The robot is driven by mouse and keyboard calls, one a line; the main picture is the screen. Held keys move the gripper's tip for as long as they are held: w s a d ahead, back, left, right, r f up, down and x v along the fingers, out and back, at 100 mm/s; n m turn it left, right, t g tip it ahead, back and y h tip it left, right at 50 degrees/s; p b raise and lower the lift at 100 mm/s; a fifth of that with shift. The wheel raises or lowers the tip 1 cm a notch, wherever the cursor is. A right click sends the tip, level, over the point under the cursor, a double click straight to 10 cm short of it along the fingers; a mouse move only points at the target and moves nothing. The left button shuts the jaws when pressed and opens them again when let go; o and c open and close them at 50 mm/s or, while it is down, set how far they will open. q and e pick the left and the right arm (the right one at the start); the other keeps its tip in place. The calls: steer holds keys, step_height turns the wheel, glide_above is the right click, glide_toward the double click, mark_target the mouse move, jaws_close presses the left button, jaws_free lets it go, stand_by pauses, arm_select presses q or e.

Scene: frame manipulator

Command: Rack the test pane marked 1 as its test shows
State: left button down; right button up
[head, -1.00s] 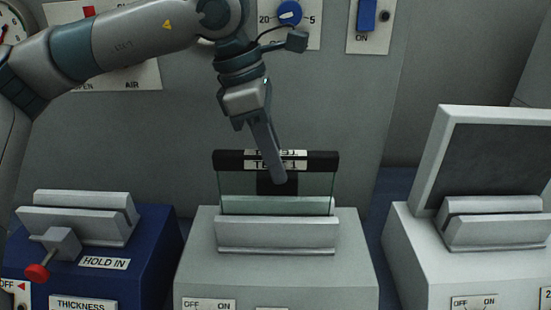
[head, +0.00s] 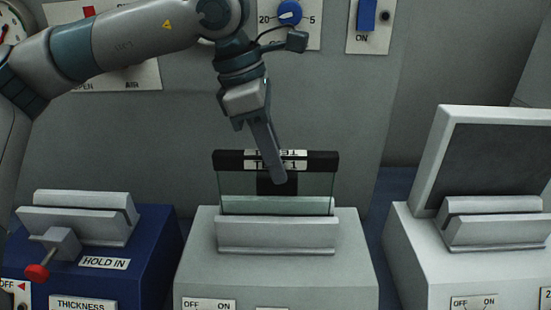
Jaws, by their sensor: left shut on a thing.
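The test pane (head: 302,185) is a clear glass sheet with a black top bar and white labels reading "TEST 1", partly covered by my gripper. It stands upright in the slot of the pale grey middle stand (head: 277,235), its lower edge hidden behind the front jaw. My left gripper (head: 279,178) reaches down from above and is shut on the pane's black grip at the middle of the top bar. My right gripper is not in view.
A blue stand (head: 150,250) marked "HOLD IN" and "THICKNESS", with a red-tipped plunger (head: 38,272), is at left. A white stand (head: 415,265) with a dark framed panel (head: 492,160) is at right. Behind is a grey wall with a blue knob (head: 289,12) and blue switch (head: 367,14).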

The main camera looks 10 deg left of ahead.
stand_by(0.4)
arm_select(q)
steer(key=shift+r+p, duration=0.55)
steer(key=shift+r, duration=0.6)
steer(key=shift+r+p, duration=1.55)
steer(key=shift+r, duration=1.6)
steer(key=shift+f, duration=0.1)
